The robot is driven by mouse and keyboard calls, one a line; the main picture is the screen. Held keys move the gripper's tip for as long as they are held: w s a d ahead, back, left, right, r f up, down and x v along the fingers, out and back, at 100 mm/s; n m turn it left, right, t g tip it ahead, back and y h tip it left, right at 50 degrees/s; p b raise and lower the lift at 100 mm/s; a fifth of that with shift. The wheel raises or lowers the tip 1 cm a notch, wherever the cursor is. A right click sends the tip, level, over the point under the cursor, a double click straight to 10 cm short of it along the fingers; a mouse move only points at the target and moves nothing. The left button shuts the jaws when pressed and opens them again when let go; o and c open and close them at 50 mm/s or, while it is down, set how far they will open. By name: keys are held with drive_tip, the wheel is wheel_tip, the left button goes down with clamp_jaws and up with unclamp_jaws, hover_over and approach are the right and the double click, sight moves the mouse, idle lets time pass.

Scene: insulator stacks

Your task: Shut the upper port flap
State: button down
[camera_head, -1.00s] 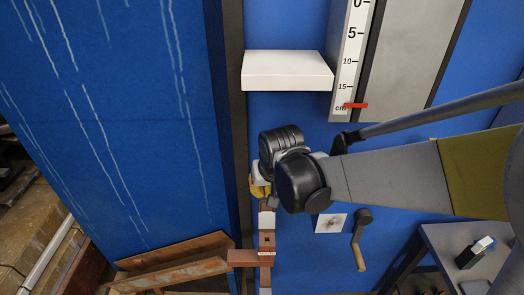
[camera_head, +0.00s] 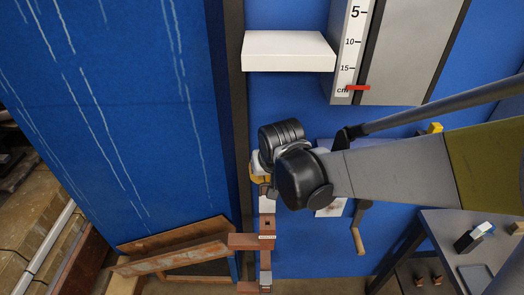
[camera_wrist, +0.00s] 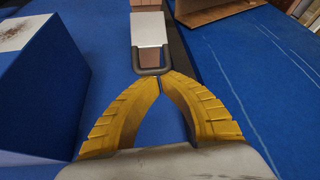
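My gripper (camera_wrist: 159,80) has yellow ribbed fingers with tips together in the wrist view. The tips are at the near bar of a dark grey loop handle (camera_wrist: 136,58) on the end of a white block (camera_wrist: 148,29); I cannot tell whether they touch it. In the head view, my gripper (camera_head: 258,178) is mostly hidden behind my arm, above a narrow upright stack of white and red-brown blocks (camera_head: 266,240). A rusty brown panel (camera_head: 170,262) sticks out left of the stack. I cannot tell for certain which part is the upper port flap.
A white shelf (camera_head: 288,52) and a grey panel with a centimetre scale (camera_head: 352,42) are above. A crank with a wooden handle (camera_head: 359,238) hangs to the right. A grey table (camera_head: 447,228) stands at the lower right. A blue wall (camera_head: 110,110) stands at left.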

drive_tip(key=shift+s, duration=0.15)
drive_tip(key=shift+s+a+r+t+b, duration=0.1)
drive_tip(key=shift+s+r+t+b, duration=0.1)
drive_tip(key=shift+s+t, duration=0.3)
drive_tip(key=shift+s+r+t+b, duration=0.1)
drive_tip(key=shift+s+t+b, duration=0.1)
drive_tip(key=shift+s+t, duration=0.3)
drive_tip(key=s+t+b, duration=0.2)
drive_tip(key=s, duration=0.2)
drive_tip(key=s+t+b, duration=0.2)
drive_tip(key=s+t, duration=0.1)
drive_tip(key=shift+s+a+f+n, duration=0.15)
drive_tip(key=shift+s+n, duration=0.15)
drive_tip(key=shift+s, duration=0.1)
drive_tip(key=s+f+t+b, duration=0.1)
drive_tip(key=s+f+b, duration=0.5)
drive_tip(key=f+b, duration=0.2)
drive_tip(key=shift+b, duration=0.95)
drive_tip(key=shift+f, duration=0.1)
